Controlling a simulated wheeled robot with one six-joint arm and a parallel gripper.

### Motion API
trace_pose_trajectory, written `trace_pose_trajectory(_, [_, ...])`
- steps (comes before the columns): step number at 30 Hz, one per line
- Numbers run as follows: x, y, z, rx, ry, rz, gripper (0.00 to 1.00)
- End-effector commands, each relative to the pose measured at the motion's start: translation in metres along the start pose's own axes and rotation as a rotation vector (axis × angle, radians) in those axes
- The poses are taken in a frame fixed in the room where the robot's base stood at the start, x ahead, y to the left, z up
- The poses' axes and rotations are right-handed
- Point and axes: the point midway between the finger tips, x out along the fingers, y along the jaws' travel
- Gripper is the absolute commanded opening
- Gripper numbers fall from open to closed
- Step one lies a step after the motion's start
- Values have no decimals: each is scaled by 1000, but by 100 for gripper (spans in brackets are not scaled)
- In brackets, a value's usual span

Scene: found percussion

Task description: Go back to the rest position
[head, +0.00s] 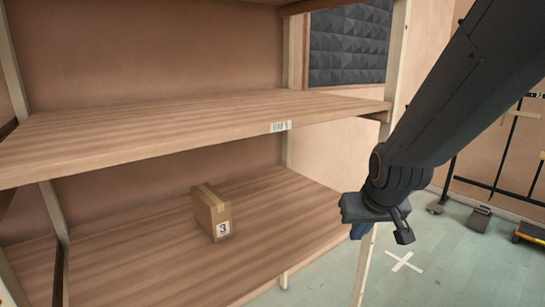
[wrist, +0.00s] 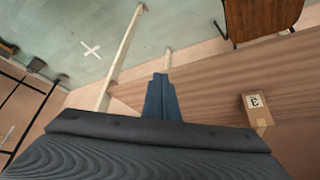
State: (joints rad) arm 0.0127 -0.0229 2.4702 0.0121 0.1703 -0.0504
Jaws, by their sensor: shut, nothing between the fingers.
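My gripper (head: 378,230) is on the right in the head view, in front of the shelf unit's right post. It is shut and empty. In the wrist view its closed fingers (wrist: 161,98) show at the middle, pointing up the picture. A small brown cardboard box (head: 210,212) with a white label marked 3 sits on the lower shelf (head: 130,255), to the left of my gripper and apart from it. The box also shows at the right of the wrist view (wrist: 257,112).
The upper shelf (head: 150,125) is bare and carries a small label on its front edge. A wooden post (head: 366,268) stands right by my gripper. A white cross (head: 404,262) marks the open floor. Dark stands on wheels (head: 478,218) are at the far right.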

Motion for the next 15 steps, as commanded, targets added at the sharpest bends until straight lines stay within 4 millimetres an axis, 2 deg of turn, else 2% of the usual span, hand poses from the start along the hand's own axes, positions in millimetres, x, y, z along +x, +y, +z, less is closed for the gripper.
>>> trace_pose_trajectory(1, [4,-3,27,5,-68,-5,0])
trace_pose_trajectory(7, [5,-10,116,26,-306,-8,0])
trace_pose_trajectory(15, [57,-10,145,24,-372,-10,0])
